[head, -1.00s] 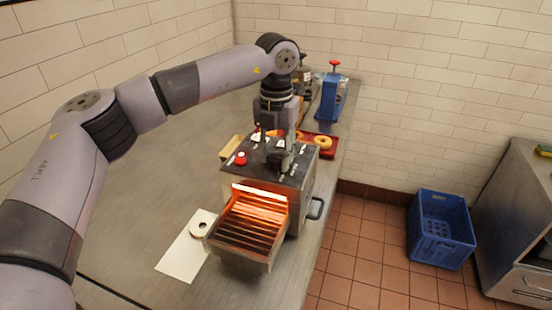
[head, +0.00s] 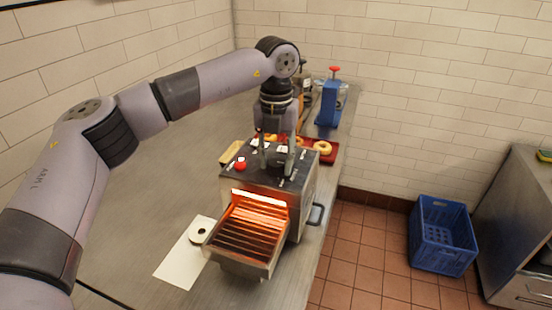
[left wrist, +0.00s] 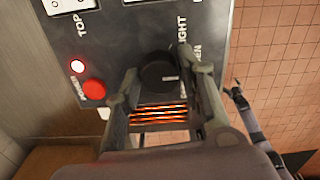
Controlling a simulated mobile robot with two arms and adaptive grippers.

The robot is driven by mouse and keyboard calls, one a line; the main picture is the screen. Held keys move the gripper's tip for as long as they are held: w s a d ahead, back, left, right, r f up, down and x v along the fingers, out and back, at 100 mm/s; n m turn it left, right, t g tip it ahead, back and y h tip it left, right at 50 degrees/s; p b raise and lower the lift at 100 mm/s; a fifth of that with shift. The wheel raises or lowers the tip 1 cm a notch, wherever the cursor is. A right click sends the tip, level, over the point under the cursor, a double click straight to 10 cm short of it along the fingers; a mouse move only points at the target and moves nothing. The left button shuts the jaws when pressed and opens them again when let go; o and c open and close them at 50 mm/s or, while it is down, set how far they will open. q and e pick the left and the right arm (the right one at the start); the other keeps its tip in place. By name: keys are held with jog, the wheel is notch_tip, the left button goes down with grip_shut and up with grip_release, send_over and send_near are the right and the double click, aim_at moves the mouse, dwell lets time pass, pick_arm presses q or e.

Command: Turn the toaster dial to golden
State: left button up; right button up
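The toaster (head: 311,185) stands on the steel counter, its heating bars glowing orange. Its black dial (left wrist: 157,71) shows in the left wrist view on the dark top panel, with a pale pointer mark on its right side. The partly covered words "LIGHT" and one ending in "EN" are printed to its right. My left gripper (head: 277,171) points down at the panel in the head view. In the left wrist view its fingers (left wrist: 155,74) are apart, one each side of the dial; I cannot tell if they touch it. My right gripper (left wrist: 234,92) shows small there, over the floor.
A red button (left wrist: 93,89) and a lit lamp (left wrist: 77,66) sit on the panel left of the dial. A red tray (head: 329,157) with bagels and a blue press (head: 329,102) stand behind. A blue crate (head: 442,240) is on the floor.

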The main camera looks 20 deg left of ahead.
aim_at(276, 162)
pick_arm(q)
jog(key=o, duration=0.4)
jog(key=shift+c, duration=0.2)
notch_tip(276, 162, up, 12)
dwell(0.4)
